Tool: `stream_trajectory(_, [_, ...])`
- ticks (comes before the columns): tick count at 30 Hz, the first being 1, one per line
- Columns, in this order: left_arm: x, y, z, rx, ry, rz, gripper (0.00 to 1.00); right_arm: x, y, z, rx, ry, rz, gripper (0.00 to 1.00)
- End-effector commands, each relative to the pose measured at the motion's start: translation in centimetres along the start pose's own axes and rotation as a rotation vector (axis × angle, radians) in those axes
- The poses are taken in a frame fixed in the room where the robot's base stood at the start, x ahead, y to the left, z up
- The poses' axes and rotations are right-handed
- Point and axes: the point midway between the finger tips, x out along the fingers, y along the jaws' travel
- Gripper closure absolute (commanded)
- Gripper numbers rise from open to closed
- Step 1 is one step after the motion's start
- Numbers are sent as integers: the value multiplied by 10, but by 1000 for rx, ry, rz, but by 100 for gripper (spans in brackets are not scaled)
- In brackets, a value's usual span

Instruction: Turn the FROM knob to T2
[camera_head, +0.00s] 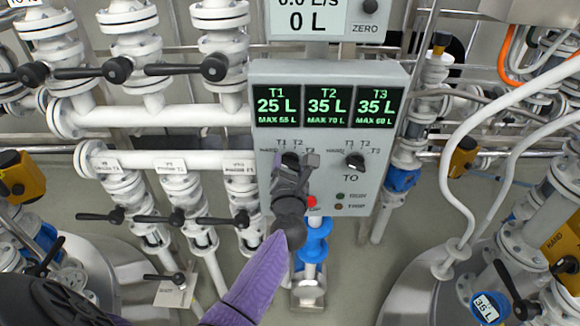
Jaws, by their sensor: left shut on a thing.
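The grey control box (262,205) stands upright ahead of me, with T1, T2 and T3 displays reading 25 L, 35 L and 35 L. The FROM knob (291,159) is on the left of its lower panel. My left gripper (292,166) covers most of it and is shut on it. The knob's pointer and the FROM label are hidden, so I cannot tell its setting. The black TO knob (355,161) is to the right, uncovered. My right gripper is not in view.
Below the knobs are a red button (311,202), partly hidden by my gripper, and two small lamps. White pipes with black-handled valves (214,68) crowd the left. Tanks and hoses (458,190) stand on the right. A meter with a ZERO button (370,6) is above.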

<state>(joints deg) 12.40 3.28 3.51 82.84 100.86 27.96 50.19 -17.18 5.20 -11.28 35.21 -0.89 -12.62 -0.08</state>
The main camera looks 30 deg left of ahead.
Motion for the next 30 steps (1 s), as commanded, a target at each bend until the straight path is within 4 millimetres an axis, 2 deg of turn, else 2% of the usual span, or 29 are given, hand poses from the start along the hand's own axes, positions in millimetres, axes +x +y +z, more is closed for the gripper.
stream_trajectory(11, [0,0,2,180,1,-4,85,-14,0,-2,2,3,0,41])
stream_trajectory(30, [0,-1,0,785,1,-4,86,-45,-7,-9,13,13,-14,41])
